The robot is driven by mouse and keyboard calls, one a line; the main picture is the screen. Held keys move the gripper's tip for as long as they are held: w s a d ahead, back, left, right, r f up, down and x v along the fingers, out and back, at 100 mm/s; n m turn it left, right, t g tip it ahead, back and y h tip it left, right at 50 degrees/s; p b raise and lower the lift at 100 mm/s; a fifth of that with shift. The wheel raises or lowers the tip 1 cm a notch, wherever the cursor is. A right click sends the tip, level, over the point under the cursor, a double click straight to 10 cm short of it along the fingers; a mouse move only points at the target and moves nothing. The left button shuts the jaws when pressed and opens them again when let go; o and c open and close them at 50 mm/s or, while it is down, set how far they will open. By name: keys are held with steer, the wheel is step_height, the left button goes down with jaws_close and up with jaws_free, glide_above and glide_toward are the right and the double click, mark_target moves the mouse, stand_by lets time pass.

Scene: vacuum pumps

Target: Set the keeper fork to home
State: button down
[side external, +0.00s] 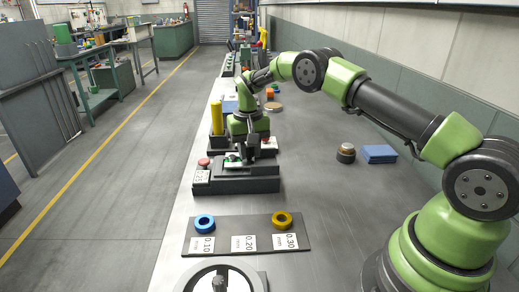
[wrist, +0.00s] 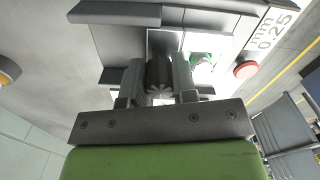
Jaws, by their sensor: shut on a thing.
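My gripper (wrist: 158,82) is low over a dark grey fixture (side external: 240,185) and shut on a dark, ribbed upright piece. This piece appears to be the handle of the keeper fork (wrist: 159,70); its lower part and any prongs are hidden. In the side external view my gripper (side external: 253,150) is small, and the held piece cannot be made out there. The fixture has a white plate with a green part (wrist: 205,57) beside the fingers, a red button (wrist: 246,69) and a label reading 0.25 (wrist: 272,28). No home mark can be read.
A dark plate (side external: 222,222) nearer the camera carries a blue ring (side external: 204,222), a yellow ring (side external: 282,219) and number labels. A yellow cylinder (side external: 217,118) stands behind the fixture. A blue block (side external: 379,154) and a small round stack (side external: 346,153) lie right. The bench between is clear.

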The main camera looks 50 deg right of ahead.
steer(key=shift+w+a+r, duration=0.1)
steer(key=shift+w+a, duration=0.1)
steer(key=shift+w, duration=0.1)
steer(key=c, duration=0.9)
jaws_free()
steer(key=shift+s, duration=0.1)
